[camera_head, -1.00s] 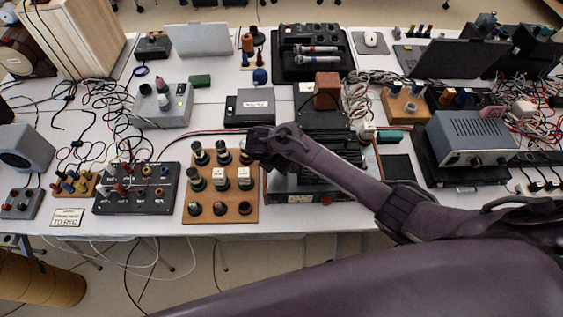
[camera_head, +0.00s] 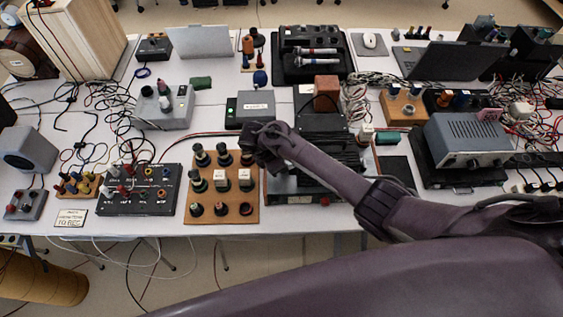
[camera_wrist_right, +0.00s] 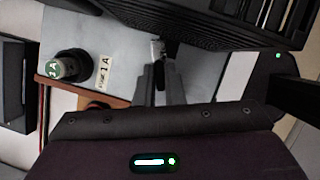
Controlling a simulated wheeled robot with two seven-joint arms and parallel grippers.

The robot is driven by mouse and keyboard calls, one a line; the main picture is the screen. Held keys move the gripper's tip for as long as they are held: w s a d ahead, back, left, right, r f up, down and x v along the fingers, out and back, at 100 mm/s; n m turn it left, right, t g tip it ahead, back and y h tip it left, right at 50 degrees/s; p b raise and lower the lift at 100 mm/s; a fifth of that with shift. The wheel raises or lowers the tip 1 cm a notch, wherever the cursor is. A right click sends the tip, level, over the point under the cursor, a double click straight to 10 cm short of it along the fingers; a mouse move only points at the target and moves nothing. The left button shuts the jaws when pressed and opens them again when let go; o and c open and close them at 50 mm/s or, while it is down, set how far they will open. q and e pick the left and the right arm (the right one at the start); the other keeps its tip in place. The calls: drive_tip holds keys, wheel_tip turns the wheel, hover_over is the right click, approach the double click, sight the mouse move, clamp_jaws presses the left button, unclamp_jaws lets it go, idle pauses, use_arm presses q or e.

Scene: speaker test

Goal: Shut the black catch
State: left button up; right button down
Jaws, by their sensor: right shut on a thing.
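In the head view my right arm reaches in from the right, and my right gripper (camera_head: 258,146) is low at the left side of the black finned amplifier (camera_head: 312,190). In the right wrist view the fingers of my right gripper (camera_wrist_right: 161,75) point at the edge of the finned amplifier (camera_wrist_right: 215,18). They are shut on a small dark part with a pale metal bit, which looks like the black catch (camera_wrist_right: 168,46). The fingers hide most of it, so I cannot tell how far it is turned. My left gripper is not in view.
A wooden board (camera_head: 196,214) with several dark fuse posts stands just left of the gripper. A post marked 1A (camera_wrist_right: 65,68) is close in the wrist view. A grey box with a green light (camera_head: 249,106) stands behind. Cables crowd both sides.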

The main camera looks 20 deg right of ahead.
drive_tip(key=shift+w+m+g, duration=0.15)
drive_tip(key=shift+m+g, duration=0.65)
drive_tip(key=shift+m, duration=1.3)
drive_tip(key=c, duration=1.5)
unclamp_jaws()
drive_tip(key=v, duration=0.8)
drive_tip(key=shift+b, duration=0.4)
